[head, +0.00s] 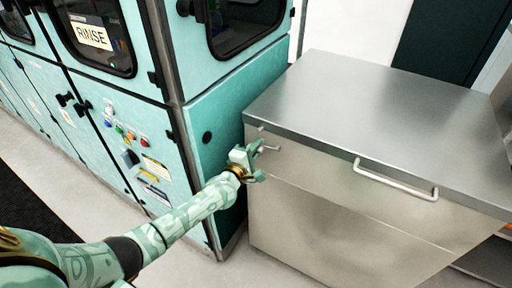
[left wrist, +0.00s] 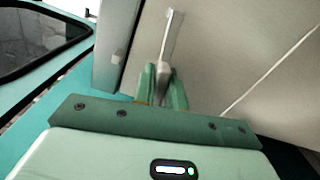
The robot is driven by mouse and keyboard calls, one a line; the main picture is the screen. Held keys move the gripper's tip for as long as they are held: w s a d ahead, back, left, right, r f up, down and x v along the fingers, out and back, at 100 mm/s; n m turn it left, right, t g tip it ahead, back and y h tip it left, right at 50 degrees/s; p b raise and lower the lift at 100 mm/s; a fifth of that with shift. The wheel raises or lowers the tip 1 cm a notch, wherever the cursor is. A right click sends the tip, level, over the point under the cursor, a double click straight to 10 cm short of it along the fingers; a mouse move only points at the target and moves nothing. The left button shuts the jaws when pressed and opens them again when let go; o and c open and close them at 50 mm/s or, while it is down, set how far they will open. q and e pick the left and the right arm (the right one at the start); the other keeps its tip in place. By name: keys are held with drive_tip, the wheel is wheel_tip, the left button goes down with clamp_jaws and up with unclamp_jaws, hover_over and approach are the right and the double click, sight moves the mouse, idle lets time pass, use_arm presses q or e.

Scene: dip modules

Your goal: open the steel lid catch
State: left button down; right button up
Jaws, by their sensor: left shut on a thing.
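The steel lid catch (head: 271,148) is a small pale metal lever on the upper front of the steel chest, near its left corner. My left gripper (head: 257,150) is at the catch and shut on it. In the left wrist view the catch lever (left wrist: 162,69) sits between the two green fingers (left wrist: 161,84). The fingers hide part of the lever. The steel lid (head: 385,95) lies flat and closed on the chest. My right gripper is not in view.
A bar handle (head: 397,181) sticks out of the chest front (head: 320,215), right of the catch. A teal machine (head: 215,125) with a RINSE label stands close on the left. Pale floor (head: 185,262) is free in front of the machine.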

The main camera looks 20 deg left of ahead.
use_arm(q)
drive_tip(key=shift+f+m, duration=0.1)
drive_tip(key=shift+m, duration=0.7)
drive_tip(key=c, duration=1.4)
unclamp_jaws()
drive_tip(key=shift+d, duration=0.1)
drive_tip(key=shift+c, duration=0.2)
